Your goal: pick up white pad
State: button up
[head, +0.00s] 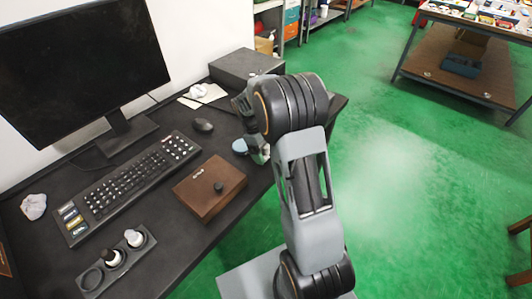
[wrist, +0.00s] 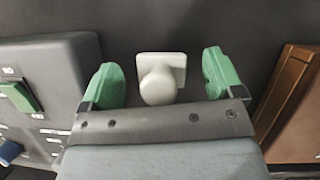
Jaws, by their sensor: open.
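In the wrist view the white pad (wrist: 175,62) is a small off-white piece with a squarish plate and a rounded knob. It lies on a dark surface between the two green fingertips of my gripper (wrist: 164,78). The fingers are open, with a clear gap on each side of the pad, and do not touch it. In the head view my gripper (head: 258,150) is low over the right part of the desk. I cannot make out the white pad for certain there, as my arm covers that area.
A grey panel with a green switch (wrist: 20,97) is at left in the wrist view. The mouse (head: 203,125) and keyboard (head: 130,185) lie farther left on the desk.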

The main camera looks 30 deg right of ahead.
jog(key=shift+c, duration=0.4)
jog(key=c, duration=1)
jog(key=shift+c, duration=0.2)
jog(key=shift+r, duration=0.1)
jog(key=shift+r, duration=0.55)
notch_tip(320, 180, up, 2)
jog(key=shift+a+r+p, duration=0.1)
jog(key=shift+r+p, duration=0.15)
jog(key=shift+p, duration=0.1)
jog(key=s+a+r+p, duration=0.1)
jog(key=s+a+r, duration=0.7)
jog(key=a, duration=0.3)
jog(key=shift+r+p, duration=0.3)
jog(key=shift+r, duration=0.35)
jog(key=shift+s, duration=0.1)
